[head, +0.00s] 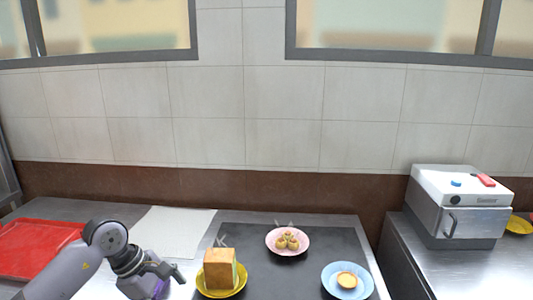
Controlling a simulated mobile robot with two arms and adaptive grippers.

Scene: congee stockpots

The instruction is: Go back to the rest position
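My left arm comes in from the lower left, and its gripper (168,279) hangs low over the metal counter. It is just left of the yellow plate with the bread loaf. Its fingers are small and partly hidden at this angle, so I cannot tell whether they are open or shut. A small purple patch shows by the fingers, and I cannot tell what it is. My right gripper is not in view.
A bread loaf (220,268) sits on a yellow plate (238,291). On the dark mat (300,268) are a pink plate (271,245) of small pastries and a blue plate (331,284) with a tart. A red tray (35,250) lies left; a metal appliance (458,205) stands right.

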